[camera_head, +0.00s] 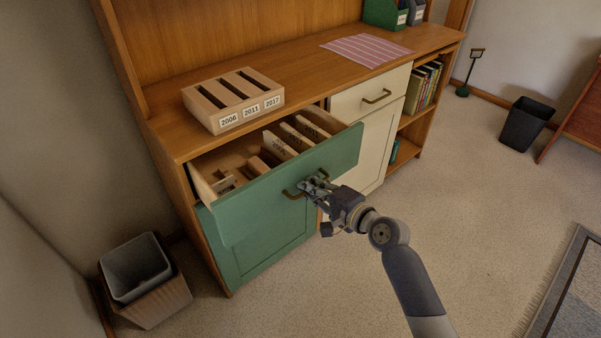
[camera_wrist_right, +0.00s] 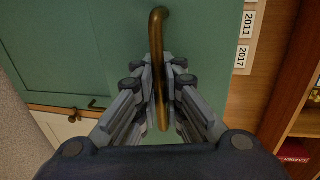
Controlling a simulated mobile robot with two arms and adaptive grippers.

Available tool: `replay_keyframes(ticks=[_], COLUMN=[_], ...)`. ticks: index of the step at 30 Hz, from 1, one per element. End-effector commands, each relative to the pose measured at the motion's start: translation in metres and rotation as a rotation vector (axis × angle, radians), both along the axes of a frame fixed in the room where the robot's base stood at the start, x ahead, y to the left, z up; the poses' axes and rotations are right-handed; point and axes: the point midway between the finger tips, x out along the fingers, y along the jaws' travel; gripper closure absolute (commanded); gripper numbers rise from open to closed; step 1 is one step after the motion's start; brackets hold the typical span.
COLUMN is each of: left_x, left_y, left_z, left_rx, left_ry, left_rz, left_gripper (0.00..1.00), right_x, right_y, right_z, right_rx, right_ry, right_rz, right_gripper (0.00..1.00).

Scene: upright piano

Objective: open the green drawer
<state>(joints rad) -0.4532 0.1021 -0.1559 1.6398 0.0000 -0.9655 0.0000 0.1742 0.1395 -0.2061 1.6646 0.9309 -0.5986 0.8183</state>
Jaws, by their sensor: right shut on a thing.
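The green drawer (camera_head: 262,199) in the wooden cabinet is pulled out, and its inside shows from above. Wooden dividers (camera_head: 281,144) and small wooden pieces lie in it. A bronze handle (camera_head: 291,194) is on its front; in the right wrist view the handle (camera_wrist_right: 157,35) runs up between the fingers. My right gripper (camera_head: 314,184) is shut on the handle, and the right wrist view shows its fingers (camera_wrist_right: 160,78) on both sides of it. My left gripper is in neither view.
A wooden box with slots (camera_head: 232,99), labelled 2006, 2011 and 2017, stands on the cabinet top above the drawer. A green door (camera_head: 265,246) is below the drawer. A cream drawer (camera_head: 362,96) beside it is closed. A bin (camera_head: 137,270) stands at the lower left. Carpet in front is clear.

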Motion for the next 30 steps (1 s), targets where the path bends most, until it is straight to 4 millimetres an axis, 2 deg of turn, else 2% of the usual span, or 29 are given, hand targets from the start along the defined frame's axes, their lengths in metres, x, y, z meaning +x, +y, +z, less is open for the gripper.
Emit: replay_keyframes(ticks=[7, 15, 21, 30], left_x=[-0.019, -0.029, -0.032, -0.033], left_y=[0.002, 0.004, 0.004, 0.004], left_z=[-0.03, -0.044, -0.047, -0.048], left_rx=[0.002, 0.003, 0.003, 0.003], left_ry=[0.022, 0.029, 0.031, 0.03], left_rz=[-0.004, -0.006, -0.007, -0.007], left_gripper=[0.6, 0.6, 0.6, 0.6], right_x=[-0.036, -0.068, -0.081, -0.088], right_y=[-0.027, -0.05, -0.06, -0.065], right_z=[0.001, 0.001, 0.001, 0.001], right_rx=[-0.003, -0.001, -0.001, 0.001], right_ry=[0.002, -0.001, -0.002, -0.003], right_rz=[-0.001, -0.001, -0.002, -0.002], right_gripper=[1.0, 1.0, 1.0, 1.0])
